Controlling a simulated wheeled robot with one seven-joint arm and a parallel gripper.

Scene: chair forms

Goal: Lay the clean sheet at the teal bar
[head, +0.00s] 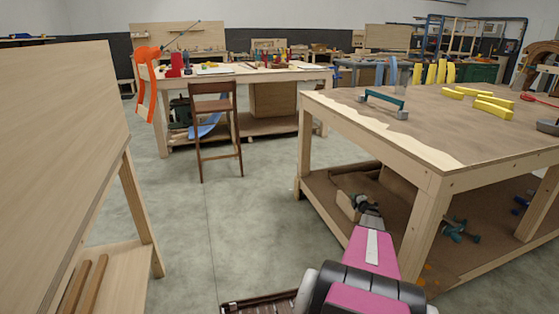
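My gripper (362,203) is at the end of my pink arm, low in front of that bench's lower shelf and below the level of the bar. It is small and dark here, and I cannot tell whether it is open or holds anything. I cannot make out a clean sheet for certain. Small pale flat patches (311,68) show on the far bench, too small to identify.
Yellow blocks (493,107) lie right of the bar. Green tools (458,229) sit on the lower shelf (400,225). A brown chair (213,125) stands before the far bench (240,75). A wooden panel (60,150) fills the left. The grey floor (235,220) between is clear.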

